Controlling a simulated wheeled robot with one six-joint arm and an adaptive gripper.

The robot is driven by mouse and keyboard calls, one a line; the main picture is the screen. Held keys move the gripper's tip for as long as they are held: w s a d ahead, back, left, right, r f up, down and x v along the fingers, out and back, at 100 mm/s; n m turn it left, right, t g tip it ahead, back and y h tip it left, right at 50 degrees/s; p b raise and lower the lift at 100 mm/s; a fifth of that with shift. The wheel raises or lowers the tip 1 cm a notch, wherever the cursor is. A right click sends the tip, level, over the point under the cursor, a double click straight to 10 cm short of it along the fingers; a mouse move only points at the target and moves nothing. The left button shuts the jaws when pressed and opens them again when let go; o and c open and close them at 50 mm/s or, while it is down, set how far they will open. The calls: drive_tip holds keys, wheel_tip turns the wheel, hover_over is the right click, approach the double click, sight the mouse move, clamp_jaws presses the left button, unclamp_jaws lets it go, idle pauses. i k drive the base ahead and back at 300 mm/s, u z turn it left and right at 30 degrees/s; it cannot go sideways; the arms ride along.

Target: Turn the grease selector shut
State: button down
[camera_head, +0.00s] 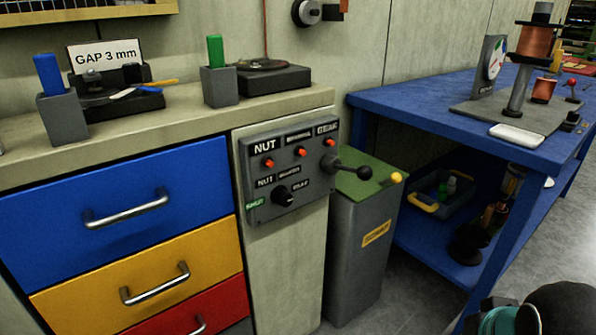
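A grey control panel (254,160) is fixed to the pale end face of the bench, in the middle of the view. On its lower half is a black rotary knob (286,195), which looks like the selector. Small black labels sit above and to the right of it, too small to read surely. A green label (254,203), seemingly reading "SHUT", is at the panel's lower left edge. Which way the knob points is not clear. My gripper's fingers are not in view; a dark rounded part with a teal ring at the bottom right seems to be my arm.
Above the knob are several orange-red switches (300,151). Coloured drawers (118,210) stand left, a blue table (430,105) right. Grey floor (405,297) is open at lower right.

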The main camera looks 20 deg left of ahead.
sight(281, 195)
drive_tip(key=z, duration=1.45)
drive_tip(key=k, duration=0.7)
drive_tip(key=u, duration=0.95)
